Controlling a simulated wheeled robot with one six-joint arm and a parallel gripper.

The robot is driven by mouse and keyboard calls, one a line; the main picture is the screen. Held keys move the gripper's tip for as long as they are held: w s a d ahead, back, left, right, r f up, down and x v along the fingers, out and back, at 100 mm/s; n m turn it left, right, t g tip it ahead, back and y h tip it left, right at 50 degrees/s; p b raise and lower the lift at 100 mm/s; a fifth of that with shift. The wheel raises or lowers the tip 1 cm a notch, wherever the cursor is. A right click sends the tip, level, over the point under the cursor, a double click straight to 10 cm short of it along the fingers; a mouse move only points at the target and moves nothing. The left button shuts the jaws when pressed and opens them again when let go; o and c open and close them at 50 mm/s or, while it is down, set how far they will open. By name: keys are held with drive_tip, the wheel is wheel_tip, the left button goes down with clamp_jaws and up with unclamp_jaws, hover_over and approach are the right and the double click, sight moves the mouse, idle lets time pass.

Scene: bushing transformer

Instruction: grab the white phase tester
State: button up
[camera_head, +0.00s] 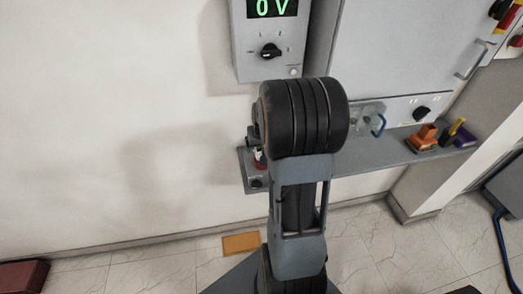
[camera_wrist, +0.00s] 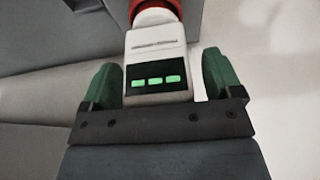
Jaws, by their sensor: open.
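The white phase tester (camera_wrist: 155,50) shows in the wrist view, with a dark display bearing green dashes and a red part at its far end. My gripper (camera_wrist: 160,80) is open, with one green finger on each side of the tester. A gap shows between the tester and the right finger; the left finger is close to it, and I cannot tell whether they touch.
The grey shelf (camera_head: 375,155) runs along the wall under a grey cabinet (camera_head: 405,50). Orange (camera_head: 424,137) and purple (camera_head: 464,137) holders stand at its right. A meter box (camera_head: 267,45) reading 0 V hangs above. A brown box (camera_head: 22,276) lies on the floor at left.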

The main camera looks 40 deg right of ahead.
drive_tip(key=shift+f, duration=0.25)
drive_tip(key=shift+c, duration=0.2)
drive_tip(key=shift+w, duration=0.1)
drive_tip(key=c, duration=1.1)
